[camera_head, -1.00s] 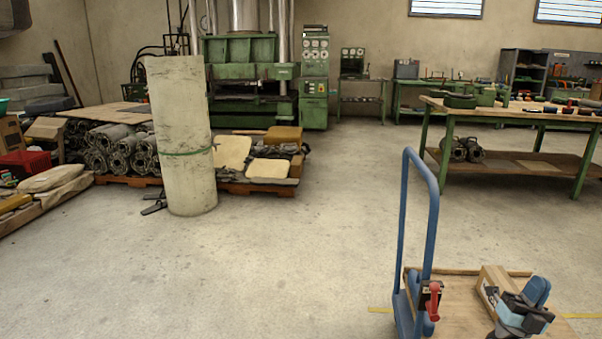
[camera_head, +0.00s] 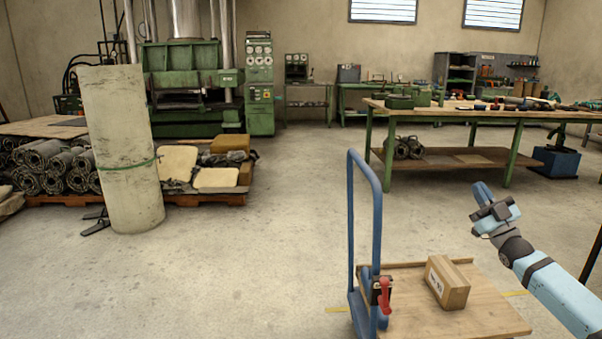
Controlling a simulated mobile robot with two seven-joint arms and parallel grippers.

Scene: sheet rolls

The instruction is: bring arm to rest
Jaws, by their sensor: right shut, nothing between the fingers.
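My right gripper (camera_head: 484,193) is at the end of my light blue right arm (camera_head: 555,290), which comes in from the lower right. It is raised in the air above and to the right of the trolley. Its fingers are shut with nothing between them, and it looks clear of everything. My left gripper is out of view.
A blue-handled trolley (camera_head: 405,325) stands in front, with a cardboard box (camera_head: 447,283) on its wooden deck. A tall pale sheet roll (camera_head: 125,150) stands at left, before a loaded pallet (camera_head: 205,199). A green workbench (camera_head: 455,160) is at back right. The middle floor is clear.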

